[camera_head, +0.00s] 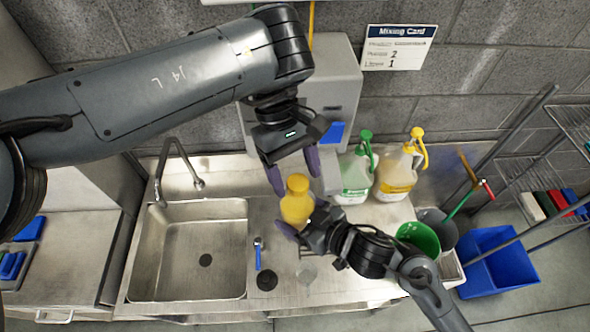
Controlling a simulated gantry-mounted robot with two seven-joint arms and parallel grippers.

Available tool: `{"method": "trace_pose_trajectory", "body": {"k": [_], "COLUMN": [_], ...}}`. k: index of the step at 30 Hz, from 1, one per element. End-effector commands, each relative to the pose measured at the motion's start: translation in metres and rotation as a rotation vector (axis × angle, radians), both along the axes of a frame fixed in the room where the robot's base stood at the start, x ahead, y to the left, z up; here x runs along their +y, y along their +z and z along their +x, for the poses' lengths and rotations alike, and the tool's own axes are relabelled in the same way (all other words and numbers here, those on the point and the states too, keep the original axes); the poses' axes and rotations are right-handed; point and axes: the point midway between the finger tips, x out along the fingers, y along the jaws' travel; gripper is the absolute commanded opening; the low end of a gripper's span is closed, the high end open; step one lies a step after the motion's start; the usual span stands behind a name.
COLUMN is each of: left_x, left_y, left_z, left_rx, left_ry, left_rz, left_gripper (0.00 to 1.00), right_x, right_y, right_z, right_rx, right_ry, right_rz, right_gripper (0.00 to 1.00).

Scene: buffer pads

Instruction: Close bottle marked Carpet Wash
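A small yellow bottle (296,208) with a yellow top (297,183) is near the middle of the view, over the steel counter. No label on it can be read from here. My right gripper (302,214) comes in from the lower right, with its purple fingers around the bottle's lower body, and appears shut on it. My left gripper (293,170) is just above the bottle's top, pointing down. Its purple fingers are spread to either side with a gap between them. I cannot tell whether the top is a separate cap or how tightly it sits.
A green-labelled jug (356,176) and a yellow-labelled jug (395,176) stand behind to the right. A sink (203,262) with a faucet (170,160) is left. A green bucket (420,238) and a blue bin (494,263) are right. A Mixing Card (398,48) hangs behind.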

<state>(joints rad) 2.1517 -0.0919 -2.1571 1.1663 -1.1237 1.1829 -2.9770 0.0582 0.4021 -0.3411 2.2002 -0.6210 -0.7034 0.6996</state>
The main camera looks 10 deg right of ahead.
Motion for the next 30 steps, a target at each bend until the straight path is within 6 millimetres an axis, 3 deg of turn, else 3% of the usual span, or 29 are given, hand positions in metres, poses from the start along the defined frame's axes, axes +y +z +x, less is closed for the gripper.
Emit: {"method": "trace_pose_trajectory", "body": {"k": [8, 21, 30], "left_x": [0.0, 0.0, 0.0], "left_y": [0.001, 0.042, 0.045], "left_z": [0.0, 0.0, 0.0], "left_rx": [-0.001, -0.002, 0.0], "left_ry": [0.001, 0.0, 0.001], "left_rz": [0.0, 0.0, 0.0], "left_gripper": [0.7, 0.7, 0.7], "right_x": [0.0, 0.0, 0.0], "right_y": [0.002, 0.002, 0.002], "right_z": [0.0, 0.0, 0.0], "right_rx": [-0.004, -0.004, -0.004], "right_ry": [0.0, 0.0, 0.0], "right_rz": [0.003, 0.003, 0.003], "right_gripper": [0.0, 0.0, 0.0]}}
